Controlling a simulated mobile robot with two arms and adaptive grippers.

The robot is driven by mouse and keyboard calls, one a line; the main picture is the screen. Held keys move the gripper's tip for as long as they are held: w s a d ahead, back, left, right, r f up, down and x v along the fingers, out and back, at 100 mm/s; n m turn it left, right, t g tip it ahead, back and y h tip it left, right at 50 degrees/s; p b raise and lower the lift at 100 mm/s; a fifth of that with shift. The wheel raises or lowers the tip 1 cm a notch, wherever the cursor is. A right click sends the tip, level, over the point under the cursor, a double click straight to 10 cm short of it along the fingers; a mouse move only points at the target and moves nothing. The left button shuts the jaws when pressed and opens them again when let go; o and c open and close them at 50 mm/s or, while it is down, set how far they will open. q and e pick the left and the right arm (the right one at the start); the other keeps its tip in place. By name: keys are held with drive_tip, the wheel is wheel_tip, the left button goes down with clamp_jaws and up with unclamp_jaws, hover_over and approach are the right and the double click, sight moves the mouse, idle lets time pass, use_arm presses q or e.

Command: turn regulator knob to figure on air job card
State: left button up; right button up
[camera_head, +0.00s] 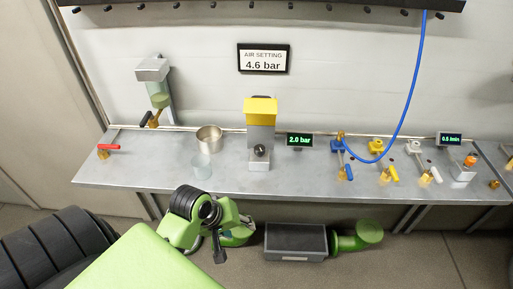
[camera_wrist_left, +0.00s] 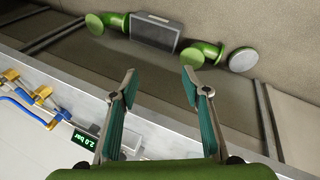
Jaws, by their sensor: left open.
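The air job card (camera_head: 264,58) on the back wall reads "AIR SETTING 4.6 bar". The regulator (camera_head: 261,115) is a grey block with a yellow top, standing on the bench. Its round dark knob (camera_head: 261,152) faces forward. The display beside it (camera_head: 299,140) reads 2.0 bar; it also shows upside down in the left wrist view (camera_wrist_left: 85,143). My left gripper (camera_head: 218,250) is low in front of the bench edge, apart from the knob. In the left wrist view its two teal-padded fingers (camera_wrist_left: 160,76) are spread and empty. My right gripper is not in view.
Valves with coloured levers (camera_head: 385,170), a blue hose (camera_head: 416,85) and a 0.6 l/min display (camera_head: 450,139) are to the right. A dark box (camera_head: 295,240) with green elbows sits below.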

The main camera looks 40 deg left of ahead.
use_arm(q)
drive_tip(key=w+a+r+n+t+h, duration=0.25)
drive_tip(key=w+a+r+n, duration=0.35)
drive_tip(key=n, duration=0.5)
drive_tip(key=n+t, duration=0.6)
drive_tip(key=n, duration=0.6)
approach(256, 149)
drive_tip(key=shift+g+h, duration=0.25)
drive_tip(key=shift+h, duration=0.1)
drive_tip(key=x, duration=1)
drive_tip(key=shift+w+a, duration=0.2)
drive_tip(key=shift+w, duration=0.05)
drive_tip(key=c, duration=1.1)
